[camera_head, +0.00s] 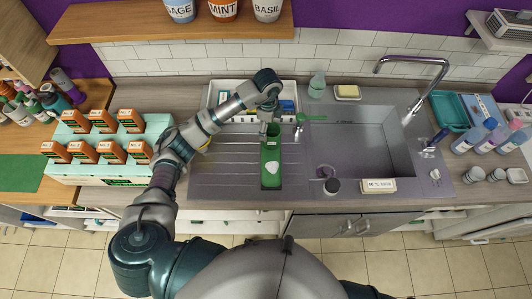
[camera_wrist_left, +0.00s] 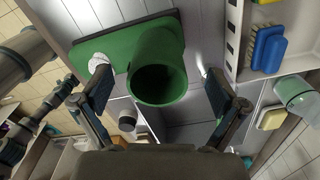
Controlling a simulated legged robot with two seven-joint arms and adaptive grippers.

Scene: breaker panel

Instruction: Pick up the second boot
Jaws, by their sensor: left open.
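A green boot (camera_wrist_left: 158,75), a hollow upright tube with its round mouth toward the camera, stands on a green tray (camera_wrist_left: 110,48). My left gripper (camera_wrist_left: 158,88) is open, with one finger on each side of the boot and visible gaps to it. In the head view my left gripper (camera_head: 269,116) is over the far end of the green tray (camera_head: 271,182), and the boot (camera_head: 272,132) shows just below it. A white piece lies on the near part of the tray (camera_head: 272,167). My right gripper is not clear; only dark arm parts show at the left of the wrist view.
The sink (camera_head: 365,150) lies right of the tray, with a tap (camera_head: 415,68) behind. A white bin (camera_head: 225,95) with a blue brush (camera_wrist_left: 267,48) stands behind the tray. Orange labelled boxes (camera_head: 103,121) stand on the left. The ribbed drainboard (camera_head: 222,170) is clear beside the tray.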

